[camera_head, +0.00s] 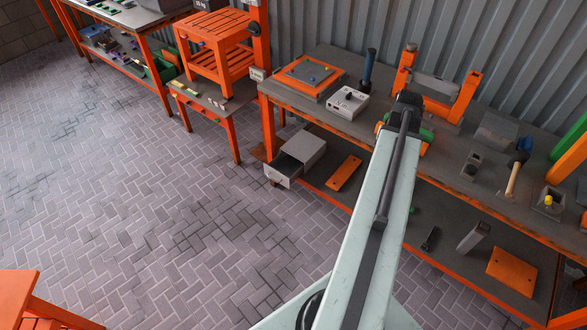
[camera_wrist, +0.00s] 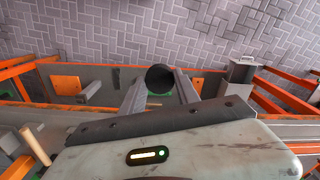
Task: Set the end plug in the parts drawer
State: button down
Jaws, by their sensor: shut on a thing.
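My gripper (camera_wrist: 160,82) is shut on a dark round end plug (camera_wrist: 159,77), which sits between the two fingertips in the wrist view. In the head view my arm hides the fingers and the plug. The parts drawer (camera_head: 281,174) is a grey box pulled open from its grey cabinet (camera_head: 306,147) on the bench's lower shelf, left of my arm. It also shows in the wrist view (camera_wrist: 240,72), to the right of the plug and apart from it. The inside of the drawer is hard to make out.
The orange-framed bench (camera_head: 335,118) carries a white control box (camera_head: 347,102), an orange tray (camera_head: 309,75) and a mallet (camera_head: 514,179). On the lower shelf lie orange plates (camera_head: 343,172) (camera_head: 511,271) and a grey post (camera_head: 473,237). The brick floor (camera_head: 150,200) before the drawer is clear.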

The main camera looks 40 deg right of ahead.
aim_at(291, 175)
jog(key=u, duration=0.05)
jog(key=i, duration=1)
jog(key=z, duration=0.05)
